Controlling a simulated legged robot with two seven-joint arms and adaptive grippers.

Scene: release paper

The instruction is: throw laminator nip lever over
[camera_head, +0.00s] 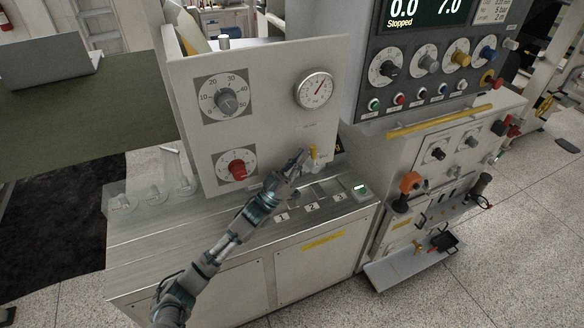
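A small lever with a yellow grip (314,152) stands at the lower right of the pale upright panel (268,125), below the round gauge. It looks like the laminator nip lever, though I see no readable label. My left arm reaches up from the bottom left, and my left gripper (302,160) is right at this lever. The gripper covers the lever's lower part. The fingers are too small to tell whether they are open or shut, or whether they touch the lever. My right gripper is not in view.
The panel carries a grey dial (228,101), a red knob (237,169) and a gauge (314,89). A control console (440,60) stands to the right. Floor is clear in front.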

